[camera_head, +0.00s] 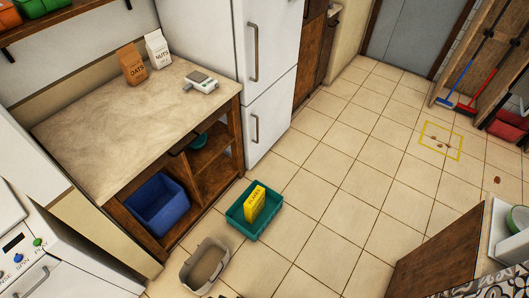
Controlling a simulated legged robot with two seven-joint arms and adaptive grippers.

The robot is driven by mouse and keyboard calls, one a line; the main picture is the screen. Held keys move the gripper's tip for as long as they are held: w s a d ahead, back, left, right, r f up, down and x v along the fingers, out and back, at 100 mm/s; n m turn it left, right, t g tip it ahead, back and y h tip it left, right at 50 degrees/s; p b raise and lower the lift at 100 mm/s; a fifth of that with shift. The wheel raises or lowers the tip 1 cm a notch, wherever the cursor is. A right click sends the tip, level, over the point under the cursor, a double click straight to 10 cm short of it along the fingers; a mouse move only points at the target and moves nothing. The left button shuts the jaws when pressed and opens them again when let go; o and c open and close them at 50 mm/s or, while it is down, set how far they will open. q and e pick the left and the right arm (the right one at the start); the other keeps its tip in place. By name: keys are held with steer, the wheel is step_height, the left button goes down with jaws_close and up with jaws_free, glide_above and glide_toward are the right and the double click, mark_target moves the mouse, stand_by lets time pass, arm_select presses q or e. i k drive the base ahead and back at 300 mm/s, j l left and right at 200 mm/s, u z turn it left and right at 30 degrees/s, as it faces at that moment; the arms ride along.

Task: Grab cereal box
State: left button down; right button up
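A yellow box with dark lettering (255,204), which looks like the cereal box, stands in a teal crate (238,227) on the tiled floor. It is upright and leans slightly. Its lower part is hidden by the crate's wall. On the counter are a brown bag marked OATS (132,65) and a white bag marked NUTS (158,49). Neither of my grippers shows in the head view.
The crate stands in front of the wooden counter (85,135) and white fridge (280,110). A grey bin (190,280) is beside it. A blue crate (158,210) sits on the counter's lower shelf. Open floor lies to the right, with a brown panel (440,255) at lower right.

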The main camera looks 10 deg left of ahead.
mark_target(253, 204)
steer(key=i+l+u, duration=0.4)
steer(key=i+l, duration=0.5)
